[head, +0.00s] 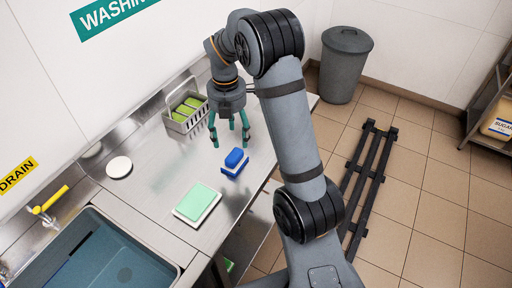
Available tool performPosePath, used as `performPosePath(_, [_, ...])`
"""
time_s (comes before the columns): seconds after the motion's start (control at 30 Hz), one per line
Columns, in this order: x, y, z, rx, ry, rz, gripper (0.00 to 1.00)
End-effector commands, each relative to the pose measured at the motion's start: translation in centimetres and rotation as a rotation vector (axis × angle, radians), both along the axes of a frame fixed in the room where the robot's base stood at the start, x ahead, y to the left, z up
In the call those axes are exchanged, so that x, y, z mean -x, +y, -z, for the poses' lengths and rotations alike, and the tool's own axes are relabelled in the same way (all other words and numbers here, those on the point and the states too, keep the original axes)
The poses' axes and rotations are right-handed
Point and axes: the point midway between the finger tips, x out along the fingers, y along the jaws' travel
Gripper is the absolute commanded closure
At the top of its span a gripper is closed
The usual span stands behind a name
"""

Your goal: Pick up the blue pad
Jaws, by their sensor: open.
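The blue pad (234,158) rests on a blue and white block (234,170) on the steel counter. My gripper (230,143) points down with its green fingers spread apart and nothing between them. It is just behind the blue pad in the head view, between the pad and the wire caddy. The exact height of the fingertips over the counter is hard to tell.
A green pad on a white base (197,202) lies nearer on the steel counter (160,200). A wire caddy (186,122) with green pads stands behind. A white disc (119,167) lies left, near the sink (85,217) and yellow tap (50,200).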

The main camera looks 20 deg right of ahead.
Motion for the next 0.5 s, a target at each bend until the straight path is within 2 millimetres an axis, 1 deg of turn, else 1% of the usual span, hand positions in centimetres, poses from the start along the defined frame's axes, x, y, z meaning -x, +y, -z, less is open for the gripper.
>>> performPosePath(0.03, [0.1,0.0,0.9,0.0,0.005,0.0,0.36])
performPosePath(0.1, [0.1,-0.1,2.0,0.0,0.005,0.002,0.36])
performPosePath(0.2, [0.1,-0.1,3.2,0.001,0.003,0.002,0.36])
performPosePath(0.37, [0.0,-0.1,4.3,0.0,0.003,0.004,0.36])
performPosePath(0.5, [0.0,-0.2,6.1,0.0,0.006,0.004,0.36])
